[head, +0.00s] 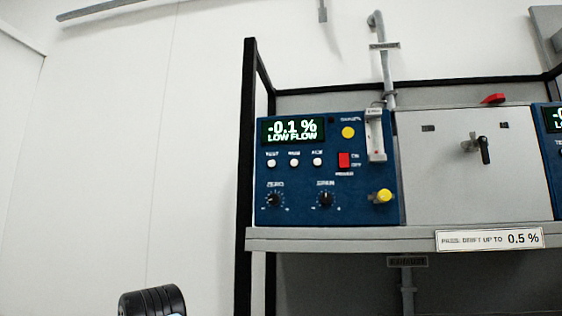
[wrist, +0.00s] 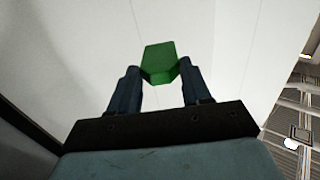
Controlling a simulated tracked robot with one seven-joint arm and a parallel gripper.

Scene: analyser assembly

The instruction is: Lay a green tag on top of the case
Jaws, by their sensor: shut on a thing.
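My gripper (wrist: 158,78) is shut on a green tag (wrist: 159,57), seen in the wrist view. The tag sticks out beyond the two dark fingertips, with a pale wall behind it. In the head view, the blue analyser case (head: 300,215) stands on a shelf in a black frame. Its display reads -0.1 % LOW FLOW. Its top edge shows, but its top surface is hidden from this low angle. The gripper and tag are not visible in the head view; only a black rounded part of my arm shows at the bottom left.
The grey shelf (head: 330,238) carries a grey panel (head: 440,175) with a black handle, right of the case. A red object (head: 493,99) sits at the panel's top. A grey pipe (head: 383,60) rises behind the case. A black post (head: 247,180) stands at its left.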

